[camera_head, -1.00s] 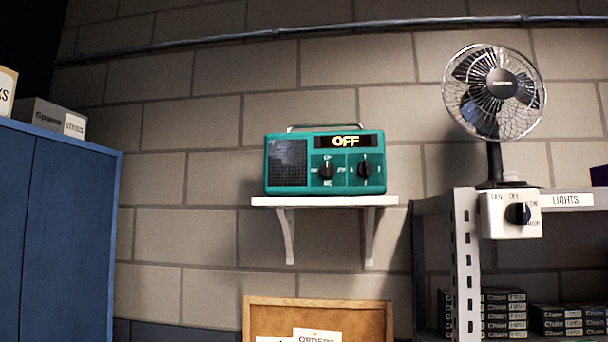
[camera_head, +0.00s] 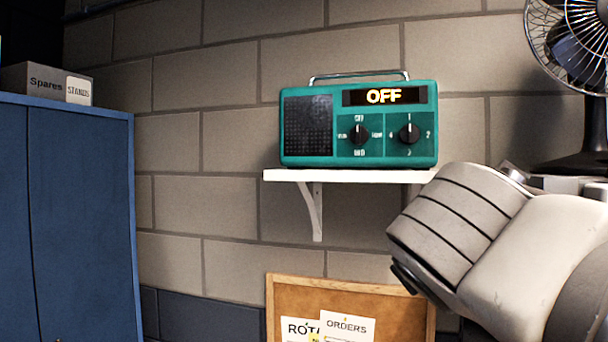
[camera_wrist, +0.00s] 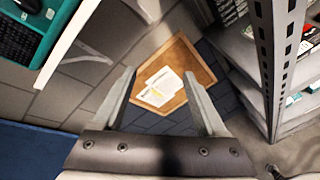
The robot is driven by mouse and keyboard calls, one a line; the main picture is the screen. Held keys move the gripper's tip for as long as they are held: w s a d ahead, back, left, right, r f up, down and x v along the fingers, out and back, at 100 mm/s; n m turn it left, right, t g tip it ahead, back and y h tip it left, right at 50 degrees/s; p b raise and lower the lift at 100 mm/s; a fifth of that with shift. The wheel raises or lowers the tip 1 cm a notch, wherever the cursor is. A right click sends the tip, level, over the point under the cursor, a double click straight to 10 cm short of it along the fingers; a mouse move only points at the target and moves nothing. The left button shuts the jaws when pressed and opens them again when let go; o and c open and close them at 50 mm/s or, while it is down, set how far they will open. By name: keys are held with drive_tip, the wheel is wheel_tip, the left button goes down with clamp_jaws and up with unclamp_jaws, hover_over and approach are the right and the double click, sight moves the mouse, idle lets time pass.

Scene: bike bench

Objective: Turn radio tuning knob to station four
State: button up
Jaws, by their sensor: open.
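The teal radio (camera_head: 360,125) stands on a white wall shelf (camera_head: 340,176), and its display reads OFF. Its left black knob (camera_head: 359,134) has OFF above it and more labels around it. Its right black knob (camera_head: 408,132) has number marks around it, and I can make out a 2 at its right. In the wrist view the radio (camera_wrist: 60,25) is cut off at the top left. My gripper (camera_wrist: 160,82) is open and empty in the wrist view, with the radio outside its fingers. In the head view my arm is at the lower right, with the fingers not in view.
A corkboard (camera_head: 290,300) with papers hangs below the shelf. A blue cabinet (camera_head: 70,220) with a Spares box (camera_head: 40,82) is at the left. A fan (camera_head: 575,60) is at the upper right. Metal shelving (camera_wrist: 275,70) is at the right in the wrist view.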

wheel_tip(320, 180, up, 16)
drive_tip(key=a+r+n+t+h+p, duration=0.1)
drive_tip(key=n+t+h+p, duration=0.2)
drive_tip(key=n, duration=0.7)
drive_tip(key=y+p, duration=0.1)
approach(410, 135)
drive_tip(key=shift+t, duration=0.4)
drive_tip(key=x, duration=0.9)
drive_tip(key=shift+w+d+f, duration=0.15)
drive_tip(key=shift+d+f, duration=0.05)
drive_tip(key=shift+f, duration=0.15)
clamp_jaws()
